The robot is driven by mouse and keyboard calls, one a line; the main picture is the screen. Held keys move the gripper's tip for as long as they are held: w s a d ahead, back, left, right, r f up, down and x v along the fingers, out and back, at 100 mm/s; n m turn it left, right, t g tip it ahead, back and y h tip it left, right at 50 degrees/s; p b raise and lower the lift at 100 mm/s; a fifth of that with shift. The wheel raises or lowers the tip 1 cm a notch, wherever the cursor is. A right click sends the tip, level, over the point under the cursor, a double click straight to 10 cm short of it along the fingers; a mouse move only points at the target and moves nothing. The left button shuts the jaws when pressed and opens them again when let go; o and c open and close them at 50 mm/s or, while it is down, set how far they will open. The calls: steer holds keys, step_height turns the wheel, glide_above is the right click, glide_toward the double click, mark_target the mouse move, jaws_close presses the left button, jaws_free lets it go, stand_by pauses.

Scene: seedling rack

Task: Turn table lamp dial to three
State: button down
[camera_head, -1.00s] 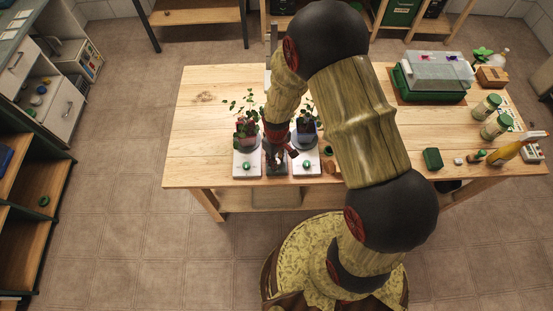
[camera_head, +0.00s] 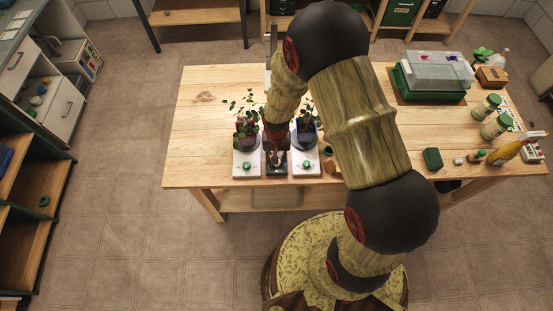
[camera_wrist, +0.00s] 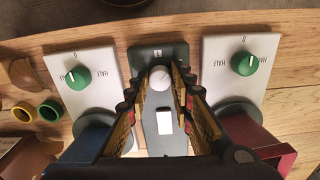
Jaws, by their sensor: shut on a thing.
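The lamp's dark base plate (camera_wrist: 166,140) lies between two white plates in the wrist view. It carries a round pale dial (camera_wrist: 161,80), a small white label above it with a mark too small to read surely, and a white rectangle below. My gripper (camera_wrist: 161,72) has its fingers on both sides of the dial and is shut on it. In the head view, my gripper (camera_head: 277,158) is over the dark plate (camera_head: 269,172) at the table's front edge, and my arm hides much of the lamp behind it.
White plates with green knobs, left (camera_wrist: 77,77) and right (camera_wrist: 244,64), flank the dark plate closely. Potted plants stand behind them, left (camera_head: 246,130) and right (camera_head: 306,128). Yellow-and-green rings (camera_wrist: 48,111) lie at the far left in the wrist view. The wooden table's left part (camera_head: 195,120) is clear.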

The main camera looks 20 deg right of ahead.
steer(key=m, duration=1)
steer(key=shift+m, duration=2.3)
steer(key=c, duration=1.6)
jaws_free()
steer(key=shift+o, duration=0.3)
step_height(320, 180, up, 12)
